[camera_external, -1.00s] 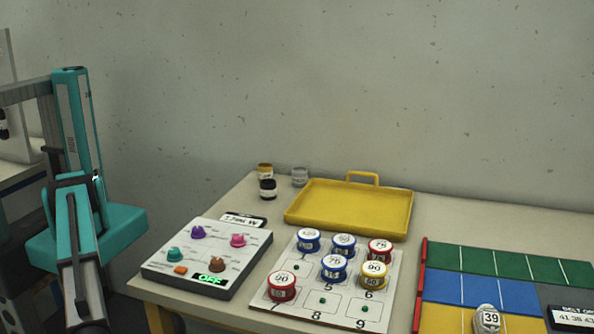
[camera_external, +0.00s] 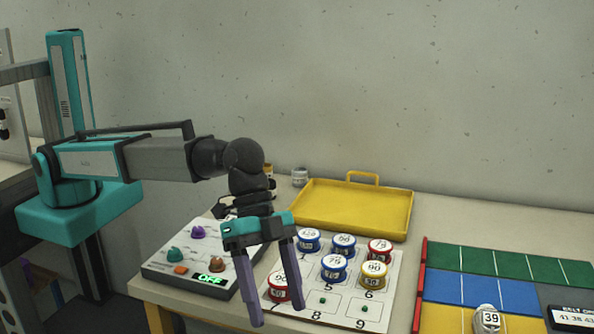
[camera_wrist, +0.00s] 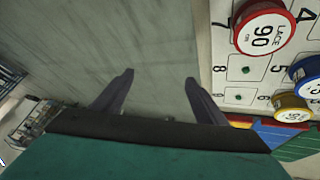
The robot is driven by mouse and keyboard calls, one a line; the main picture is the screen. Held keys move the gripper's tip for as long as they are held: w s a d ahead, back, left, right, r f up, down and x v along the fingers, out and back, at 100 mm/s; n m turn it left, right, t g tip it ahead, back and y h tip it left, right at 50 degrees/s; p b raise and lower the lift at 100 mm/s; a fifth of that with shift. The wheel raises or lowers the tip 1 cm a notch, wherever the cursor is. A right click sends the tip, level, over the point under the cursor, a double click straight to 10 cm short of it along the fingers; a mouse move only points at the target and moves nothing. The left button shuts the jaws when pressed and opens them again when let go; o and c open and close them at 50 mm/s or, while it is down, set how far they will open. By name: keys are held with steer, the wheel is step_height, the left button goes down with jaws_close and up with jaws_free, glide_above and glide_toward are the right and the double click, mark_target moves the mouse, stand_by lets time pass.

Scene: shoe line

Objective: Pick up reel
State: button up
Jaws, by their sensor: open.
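Several reels stand on a white numbered board (camera_external: 340,312). A red reel (camera_external: 278,288) is at position 7, partly hidden behind my gripper; its top reads LACE 90 in the wrist view (camera_wrist: 262,32). Blue reels (camera_external: 308,240), (camera_external: 343,245) and (camera_external: 333,268), another red reel (camera_external: 379,250) and a yellow reel (camera_external: 373,274) fill other spots. In the wrist view, a blue reel (camera_wrist: 308,75) and a yellow reel (camera_wrist: 292,108) show at the right edge. My gripper (camera_external: 280,310) is open and empty, fingers pointing down, in front of the board's left side.
A control box (camera_external: 190,262) with coloured knobs and a green OFF display stands left of the board. A yellow tray (camera_external: 345,212) lies behind it. A coloured sectioned mat (camera_external: 480,290) is at the right. Positions 8 and 9 are bare pegs.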

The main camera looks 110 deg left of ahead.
steer(key=a+r+n+g+y+p, duration=0.1)
steer(key=a+r+g+y+p, duration=0.3)
steer(key=a, duration=1.3)
step_height(320, 180, up, 5)
steer(key=n+y+p, duration=0.1)
steer(key=p, duration=0.6)
glide_above(308, 233)
steer(key=shift+d+f+g, duration=0.1)
steer(key=shift+g, duration=0.2)
steer(key=shift+f+p, duration=0.95)
steer(key=shift+f, duration=3.35)
steer(key=shift+f, duration=0.15)
steer(key=shift+f+p, duration=0.9)
steer(key=shift+f, duration=0.25)
steer(key=shift+f+p, duration=0.3)
steer(key=shift+f, duration=1.05)
